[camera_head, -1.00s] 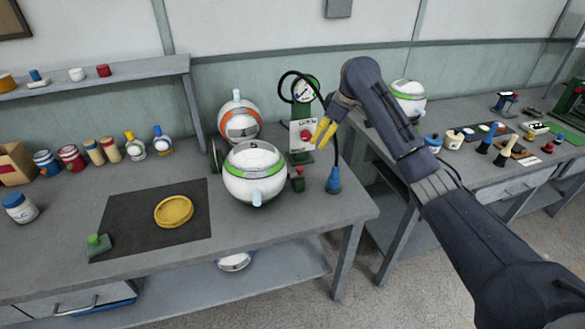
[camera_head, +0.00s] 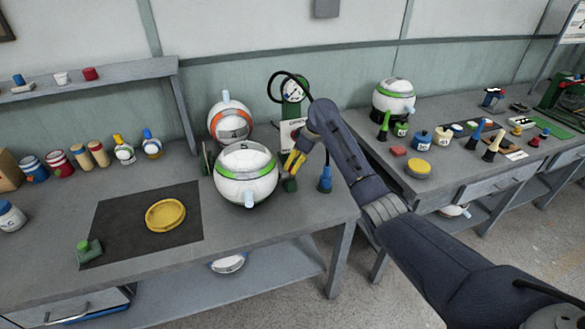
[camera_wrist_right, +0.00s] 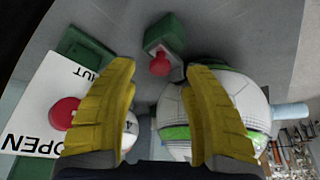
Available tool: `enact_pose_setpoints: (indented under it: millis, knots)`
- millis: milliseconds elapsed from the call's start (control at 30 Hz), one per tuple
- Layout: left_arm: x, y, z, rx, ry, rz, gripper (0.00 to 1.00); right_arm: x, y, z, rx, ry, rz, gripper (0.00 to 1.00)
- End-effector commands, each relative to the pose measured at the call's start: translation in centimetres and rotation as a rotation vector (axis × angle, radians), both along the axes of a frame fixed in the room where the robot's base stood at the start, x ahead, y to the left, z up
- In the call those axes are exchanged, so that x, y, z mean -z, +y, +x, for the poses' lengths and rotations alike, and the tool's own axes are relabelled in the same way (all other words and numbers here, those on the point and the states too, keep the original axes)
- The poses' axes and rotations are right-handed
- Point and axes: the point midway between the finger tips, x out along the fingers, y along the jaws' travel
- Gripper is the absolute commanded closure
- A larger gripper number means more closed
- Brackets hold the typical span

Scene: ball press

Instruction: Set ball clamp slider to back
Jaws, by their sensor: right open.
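My right gripper (camera_head: 290,167) is open, its yellow fingers pointing down just right of the white-and-green ball (camera_head: 246,190). In the right wrist view, a small green block (camera_wrist_right: 164,36) with a red knob (camera_wrist_right: 160,62) shows just beyond the gap between the fingertips, and nothing is held. In the head view the green block (camera_head: 290,185) sits right below the fingertips; its knob is hidden. A white OPEN/SHUT sign (camera_wrist_right: 38,115) with another red knob (camera_wrist_right: 65,113) lies left of the fingers. I cannot tell which knob is the clamp slider. My left gripper is not in view.
A blue bottle-shaped thing (camera_head: 325,178) stands right of the green block near the table edge. A green gauge stand (camera_head: 293,95) with a black hose is behind.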

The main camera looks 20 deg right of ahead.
Motion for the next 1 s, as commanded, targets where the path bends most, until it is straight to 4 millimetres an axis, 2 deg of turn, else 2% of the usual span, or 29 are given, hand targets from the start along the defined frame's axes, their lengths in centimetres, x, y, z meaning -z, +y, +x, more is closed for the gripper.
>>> enact_pose_setpoints:
  millis: [100, 300, 733, 1000]
  knots:
    - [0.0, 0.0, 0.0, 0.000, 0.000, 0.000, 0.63, 1.2, 0.5, 0.3, 0.000, 0.002, 0.002, 0.51]
    - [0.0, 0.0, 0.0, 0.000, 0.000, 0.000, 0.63, 2.4, 0.8, 0.7, 0.001, 0.000, 0.002, 0.51]
    - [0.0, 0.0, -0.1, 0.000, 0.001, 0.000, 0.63, 2.7, 0.9, 0.8, 0.000, 0.000, 0.000, 0.50]
    - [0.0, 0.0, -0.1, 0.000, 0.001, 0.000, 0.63, 2.7, 0.8, 0.8, 0.000, 0.000, 0.000, 0.82]
